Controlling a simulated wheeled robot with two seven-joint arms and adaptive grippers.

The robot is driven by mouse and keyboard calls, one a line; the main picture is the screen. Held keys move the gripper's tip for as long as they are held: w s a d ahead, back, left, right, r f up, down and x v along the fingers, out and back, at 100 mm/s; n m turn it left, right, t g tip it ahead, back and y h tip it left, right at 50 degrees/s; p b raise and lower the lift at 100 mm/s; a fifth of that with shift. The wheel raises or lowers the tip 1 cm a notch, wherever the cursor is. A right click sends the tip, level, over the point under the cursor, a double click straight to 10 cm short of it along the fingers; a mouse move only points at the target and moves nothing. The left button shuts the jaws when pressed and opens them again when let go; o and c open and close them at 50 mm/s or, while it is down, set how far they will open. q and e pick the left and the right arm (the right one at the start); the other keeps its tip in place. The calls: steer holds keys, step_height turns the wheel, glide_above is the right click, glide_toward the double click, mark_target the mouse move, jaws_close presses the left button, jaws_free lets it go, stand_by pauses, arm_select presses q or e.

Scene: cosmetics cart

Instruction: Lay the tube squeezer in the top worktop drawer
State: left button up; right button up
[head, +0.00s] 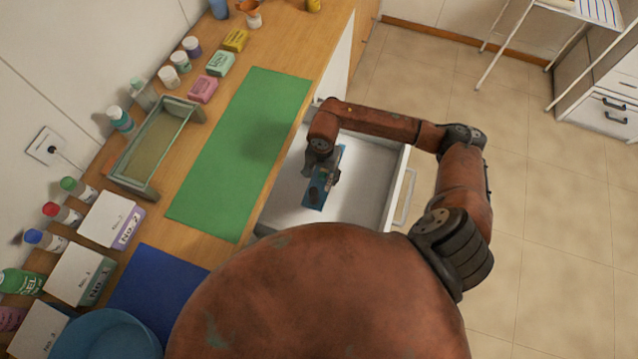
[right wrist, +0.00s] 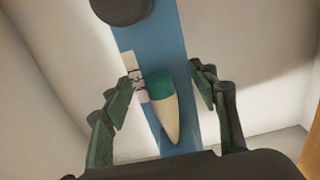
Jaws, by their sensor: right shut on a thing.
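The tube squeezer, a flat blue strip (head: 313,198) with dark parts on it, is held over the inside of the open top worktop drawer (head: 366,190). My right gripper (head: 322,176) is shut on it. In the right wrist view, the fingers of my gripper (right wrist: 163,76) stand on either side of the blue strip (right wrist: 158,45). A black round part and a cream pointed piece with a green end show on the strip. I cannot tell whether the squeezer touches the drawer floor. My left gripper is not in view.
Bottles, jars and boxes line the wall. The drawer's visible floor around the squeezer is clear.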

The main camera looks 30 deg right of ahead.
mark_target(322, 174)
steer(key=shift+f, duration=3.9)
steer(key=shift+f+b, duration=0.25)
steer(key=shift+b, duration=0.05)
steer(key=o, duration=1.5)
steer(key=shift+r, duration=0.1)
step_height(322, 174, up, 12)
steer(key=shift+r, duration=0.15)
